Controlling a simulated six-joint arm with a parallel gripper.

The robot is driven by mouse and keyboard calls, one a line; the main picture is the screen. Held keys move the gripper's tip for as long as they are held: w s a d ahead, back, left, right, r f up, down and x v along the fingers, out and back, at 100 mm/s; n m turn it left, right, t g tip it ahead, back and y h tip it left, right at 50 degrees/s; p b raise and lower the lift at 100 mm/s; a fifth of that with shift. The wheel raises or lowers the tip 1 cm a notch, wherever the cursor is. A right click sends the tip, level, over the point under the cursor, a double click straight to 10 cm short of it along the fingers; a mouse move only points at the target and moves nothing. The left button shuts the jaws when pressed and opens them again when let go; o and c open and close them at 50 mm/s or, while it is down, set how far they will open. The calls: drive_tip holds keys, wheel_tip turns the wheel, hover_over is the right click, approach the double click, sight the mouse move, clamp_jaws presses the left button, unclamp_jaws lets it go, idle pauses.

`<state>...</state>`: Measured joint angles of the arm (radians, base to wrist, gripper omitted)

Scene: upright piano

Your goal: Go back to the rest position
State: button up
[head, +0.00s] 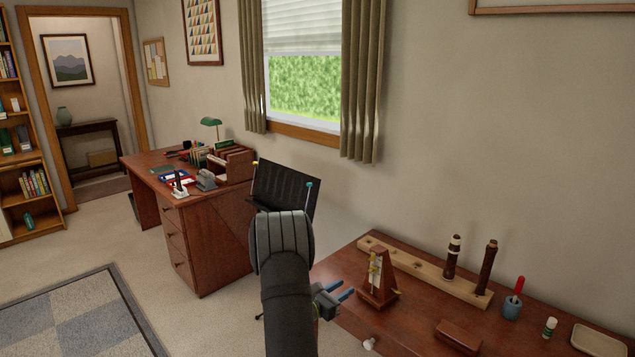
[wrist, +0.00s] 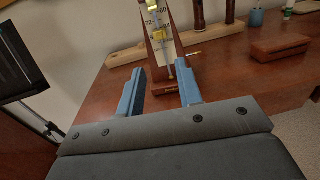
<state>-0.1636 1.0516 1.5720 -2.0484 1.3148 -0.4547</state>
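My gripper (head: 347,288) is near the left end of the brown wooden top (head: 415,308), just left of a wooden pyramid metronome (head: 377,287). In the wrist view the blue fingers of my gripper (wrist: 161,70) stand apart with nothing between them, so it is open and empty. The metronome (wrist: 160,45) stands upright just beyond the fingertips, showing a numbered scale and a yellow weight. I see a gap between fingers and metronome in the head view. My arm hides part of the floor and the black music stand (head: 285,187).
Behind the metronome lies a long wooden rack (head: 425,272) with two dark instrument pieces upright in it. A reddish-brown box (head: 459,335), blue cup (head: 511,308), glue stick (head: 549,327) and pale tray (head: 598,341) stand to the right. A desk (head: 208,235) stands at the back left.

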sight(369, 271)
drive_tip(key=x, duration=1.1)
drive_tip(key=shift+r, duration=0.15)
drive_tip(key=shift+s+r, duration=0.1)
drive_tip(key=shift+r, duration=0.15)
drive_tip(key=shift+a+f, duration=0.1)
